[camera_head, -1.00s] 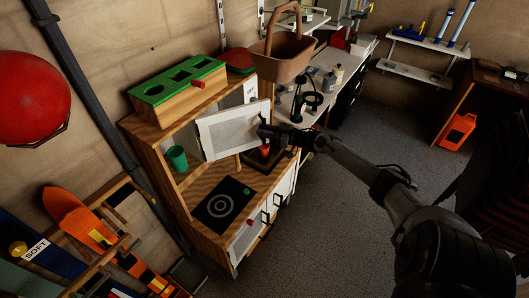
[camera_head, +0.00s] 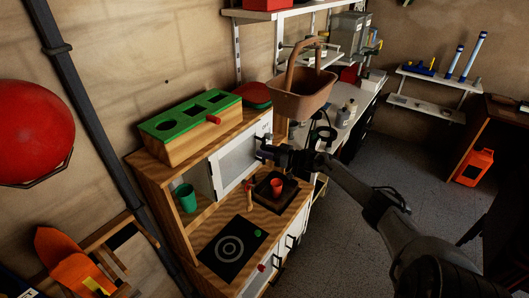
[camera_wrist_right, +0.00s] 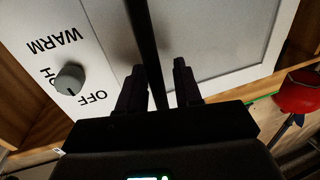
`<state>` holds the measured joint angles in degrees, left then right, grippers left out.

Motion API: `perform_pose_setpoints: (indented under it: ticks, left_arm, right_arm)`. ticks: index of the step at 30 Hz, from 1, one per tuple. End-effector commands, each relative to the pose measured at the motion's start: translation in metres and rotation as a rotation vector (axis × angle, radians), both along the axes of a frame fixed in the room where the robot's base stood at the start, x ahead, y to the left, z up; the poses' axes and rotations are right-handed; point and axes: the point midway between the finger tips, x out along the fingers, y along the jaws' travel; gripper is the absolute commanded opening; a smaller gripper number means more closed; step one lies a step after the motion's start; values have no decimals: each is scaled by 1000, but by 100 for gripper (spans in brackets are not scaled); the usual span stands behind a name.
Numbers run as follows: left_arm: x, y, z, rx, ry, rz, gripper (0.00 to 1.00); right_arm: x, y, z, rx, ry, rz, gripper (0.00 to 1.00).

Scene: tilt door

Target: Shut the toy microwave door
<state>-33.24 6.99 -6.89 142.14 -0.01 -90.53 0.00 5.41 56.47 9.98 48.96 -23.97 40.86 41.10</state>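The toy microwave door (camera_head: 236,162), white with a grey window, is on the wooden play kitchen (camera_head: 190,240). It lies close to the line of the kitchen's front. I cannot tell whether it is fully shut. My right gripper (camera_head: 263,150) is at the door's right side. In the right wrist view, the gripper (camera_wrist_right: 158,85) has its fingers apart on either side of the dark door handle (camera_wrist_right: 148,35), with a small gap on the right. The grey knob (camera_wrist_right: 69,79) with WARM and OFF lettering is beside the door. My left gripper is not in view.
A green-topped wooden box (camera_head: 190,125) stands on top of the kitchen. A red cup (camera_head: 277,186) is in the dark sink below. A brown basket (camera_head: 302,95) is behind.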

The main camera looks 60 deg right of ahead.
Motion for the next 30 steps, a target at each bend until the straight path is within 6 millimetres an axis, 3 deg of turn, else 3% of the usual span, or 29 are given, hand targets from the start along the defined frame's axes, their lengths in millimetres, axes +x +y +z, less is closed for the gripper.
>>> perform_pose_setpoints:
  ticks: [14,20,30]
  left_arm:
    - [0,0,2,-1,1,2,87]
    - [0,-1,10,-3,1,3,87]
    - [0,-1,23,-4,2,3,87]
  right_arm:
    - [-6,-1,0,1,2,-1,38]
    - [-25,-3,0,1,3,-1,38]
    - [-75,-8,0,1,3,-1,38]
